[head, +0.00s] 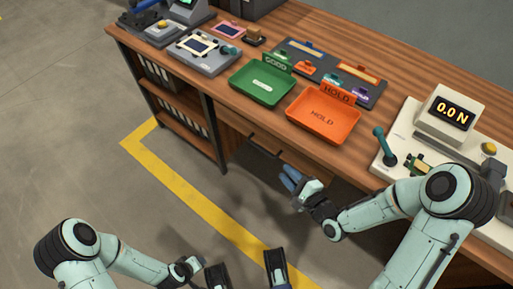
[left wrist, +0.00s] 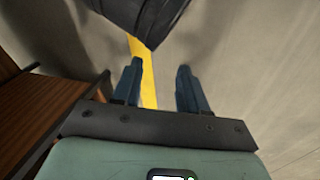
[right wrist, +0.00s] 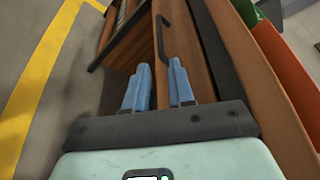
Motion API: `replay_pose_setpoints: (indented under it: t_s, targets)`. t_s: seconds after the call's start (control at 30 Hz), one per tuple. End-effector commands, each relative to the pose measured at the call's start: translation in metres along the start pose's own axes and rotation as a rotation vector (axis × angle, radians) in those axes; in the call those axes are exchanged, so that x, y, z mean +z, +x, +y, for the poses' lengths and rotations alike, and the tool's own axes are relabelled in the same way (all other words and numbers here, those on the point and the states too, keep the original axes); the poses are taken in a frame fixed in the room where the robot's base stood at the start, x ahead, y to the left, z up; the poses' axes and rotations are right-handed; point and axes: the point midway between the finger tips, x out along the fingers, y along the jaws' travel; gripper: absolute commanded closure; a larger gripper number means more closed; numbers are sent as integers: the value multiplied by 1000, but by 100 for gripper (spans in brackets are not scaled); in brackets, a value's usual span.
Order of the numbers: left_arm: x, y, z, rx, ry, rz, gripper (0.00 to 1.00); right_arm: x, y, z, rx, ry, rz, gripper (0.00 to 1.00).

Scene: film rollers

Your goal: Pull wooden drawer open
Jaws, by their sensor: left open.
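The wooden drawer (head: 275,160) sits under the front edge of the table and looks shut. Its dark bar handle (head: 264,143) shows on the front; the handle also shows in the right wrist view (right wrist: 160,38), beyond the fingertips. My right gripper (head: 287,178) is in front of the drawer, below and right of the handle in the head view. In the right wrist view its blue fingers (right wrist: 161,75) are apart with nothing between them. My left gripper (left wrist: 160,75) is open and empty, low over the floor and away from the drawer.
A green tray (head: 262,95) and an orange tray (head: 350,127) stand on the tabletop above the drawer. A force gauge device (head: 450,115) stands at right. Open shelves with binders (head: 165,80) lie left of the drawer. The floor in front, with a yellow line (head: 185,190), is clear.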

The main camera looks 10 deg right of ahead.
Motion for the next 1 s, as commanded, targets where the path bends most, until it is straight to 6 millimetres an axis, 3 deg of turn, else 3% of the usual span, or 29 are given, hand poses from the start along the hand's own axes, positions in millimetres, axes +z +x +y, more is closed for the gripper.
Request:
replay_pose_setpoints:
  t_s: [0.17,0.3,0.6,0.8,1.0]
  targets:
    - [-11,9,-3,-2,-3,33,57,1,24,1,-1,0,-4,77]
    - [-13,22,-12,-14,-10,36,57,1,54,2,-1,0,-5,77]
    - [23,43,-39,-63,-39,-77,57,1,111,1,0,1,-2,77]
    - [34,48,-47,-78,-49,-111,57,1,128,0,1,1,0,77]
    - [36,48,-48,-80,-51,-117,57,0,131,0,1,0,2,77]
